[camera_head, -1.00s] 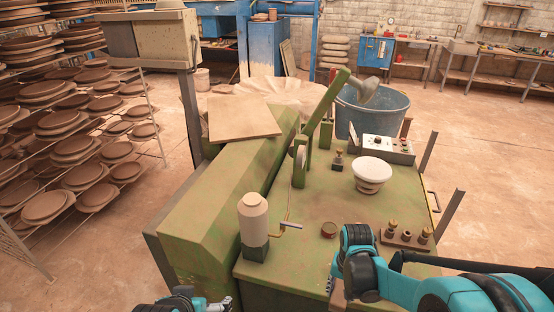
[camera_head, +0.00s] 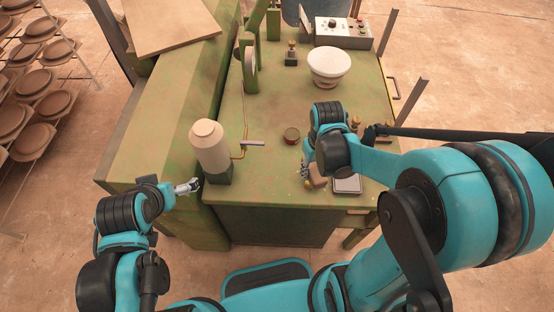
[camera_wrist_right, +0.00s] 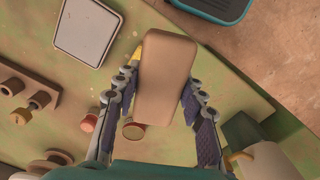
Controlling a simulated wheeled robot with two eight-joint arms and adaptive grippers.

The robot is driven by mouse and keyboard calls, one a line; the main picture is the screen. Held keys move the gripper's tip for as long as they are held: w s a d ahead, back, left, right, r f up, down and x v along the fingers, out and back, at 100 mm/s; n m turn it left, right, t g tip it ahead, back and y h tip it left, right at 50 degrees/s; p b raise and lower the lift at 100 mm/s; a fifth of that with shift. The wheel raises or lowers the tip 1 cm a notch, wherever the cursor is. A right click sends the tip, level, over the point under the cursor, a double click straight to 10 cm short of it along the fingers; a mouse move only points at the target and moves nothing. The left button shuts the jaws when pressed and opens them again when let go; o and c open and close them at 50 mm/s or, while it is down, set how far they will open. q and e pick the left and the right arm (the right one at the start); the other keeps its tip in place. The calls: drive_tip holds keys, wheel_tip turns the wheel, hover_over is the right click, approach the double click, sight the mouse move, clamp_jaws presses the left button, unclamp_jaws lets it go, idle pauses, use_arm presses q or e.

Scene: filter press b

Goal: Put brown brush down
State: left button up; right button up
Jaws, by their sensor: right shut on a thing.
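The brown brush (camera_wrist_right: 167,75) shows in the right wrist view as a tan-brown block with rounded edges. My right gripper (camera_wrist_right: 163,105) is shut on it, one finger at each side. In the head view the brush (camera_head: 318,180) shows small and partly hidden at the front edge of the green machine top (camera_head: 262,185), beside a pale rectangular tray (camera_head: 347,184). I cannot tell whether it touches the surface. My right gripper (camera_head: 307,171) is just left of it. My left gripper (camera_head: 188,186) is left of the machine's front, with nothing seen in it; its finger gap is unclear.
A white bottle (camera_head: 210,148) stands left on the machine, next to a thin brass pipe. A small round reddish tin (camera_head: 291,136) sits mid-surface. A white bowl (camera_head: 328,65) and a control box (camera_head: 343,32) stand farther back. Brass fittings are partly hidden behind my right arm.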

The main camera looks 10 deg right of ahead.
drive_tip(key=b, duration=0.4)
hover_over(281, 177)
drive_tip(key=f, duration=0.6)
drive_tip(key=shift+s+d+f, duration=0.2)
drive_tip(key=shift+s+d, duration=0.05)
drive_tip(key=shift+d, duration=0.05)
drive_tip(key=shift+w+a+f, duration=0.2)
drive_tip(key=shift+a, duration=0.1)
drive_tip(key=shift+f+b, duration=0.7)
drive_tip(key=shift+f, duration=1.3)
drive_tip(key=shift+f, duration=0.15)
drive_tip(key=o, duration=1.3)
